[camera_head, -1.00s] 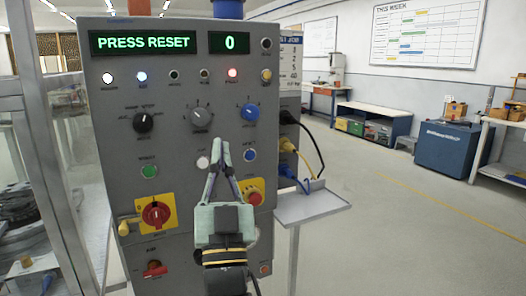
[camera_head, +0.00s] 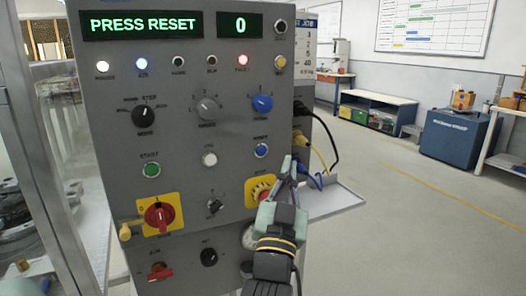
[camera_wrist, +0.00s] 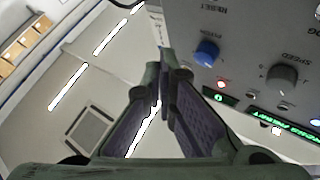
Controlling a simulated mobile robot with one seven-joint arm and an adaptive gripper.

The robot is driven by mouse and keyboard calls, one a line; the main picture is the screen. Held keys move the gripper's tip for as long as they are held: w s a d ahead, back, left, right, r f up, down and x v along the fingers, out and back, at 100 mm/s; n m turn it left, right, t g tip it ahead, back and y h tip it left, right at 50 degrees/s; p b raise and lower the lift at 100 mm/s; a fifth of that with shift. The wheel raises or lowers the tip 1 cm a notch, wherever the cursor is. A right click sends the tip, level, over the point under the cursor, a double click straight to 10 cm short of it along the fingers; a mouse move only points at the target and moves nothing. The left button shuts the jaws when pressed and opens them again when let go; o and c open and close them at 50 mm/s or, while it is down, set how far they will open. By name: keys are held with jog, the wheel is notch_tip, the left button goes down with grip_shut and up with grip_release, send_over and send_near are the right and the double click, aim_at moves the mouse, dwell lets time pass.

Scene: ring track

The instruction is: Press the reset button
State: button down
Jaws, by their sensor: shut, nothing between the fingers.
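The grey control panel (camera_head: 185,100) faces me, and its green display (camera_head: 142,25) reads "PRESS RESET". The reset button (camera_head: 261,150) is a small blue round button on the panel's right side, under a blue knob (camera_head: 262,103). My gripper (camera_head: 291,164) is shut and empty, its tips to the right of and slightly below the reset button in the head view, near the panel's right edge. I cannot tell its distance from the panel. In the wrist view the shut fingertips (camera_wrist: 165,72) are left of the blue knob (camera_wrist: 207,52); I cannot make out the reset button there.
A green start button (camera_head: 152,169), a white button (camera_head: 209,160) and a red rotary switch (camera_head: 158,215) on yellow are nearby. A yellow-backed control (camera_head: 262,190) is partly behind my gripper. Cables and a small shelf (camera_head: 335,203) are at the panel's right side.

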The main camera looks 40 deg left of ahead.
aim_at(261, 151)
jog(key=shift+a, duration=0.1)
jog(key=shift+w+a+b, duration=0.2)
jog(key=shift+w+a, duration=0.35)
jog(key=shift+a, duration=0.8)
jog(key=shift+w+a+b, duration=0.25)
jog(key=shift+w+a, duration=0.35)
jog(key=shift+a, duration=0.7)
jog(key=shift+w+a+b, duration=0.2)
jog(key=shift+w+a, duration=0.35)
jog(key=shift+a, duration=0.8)
jog(key=shift+a, duration=0.1)
jog(key=shift+w+a+b, duration=0.2)
jog(key=shift+a+b, duration=0.1)
jog(key=shift+w+a, duration=0.15)
jog(key=shift+a, duration=0.25)
jog(key=shift+d, duration=0.1)
jog(key=shift+s+d, duration=0.35)
jog(key=shift+d, duration=0.3)
jog(key=shift+d, duration=0.1)
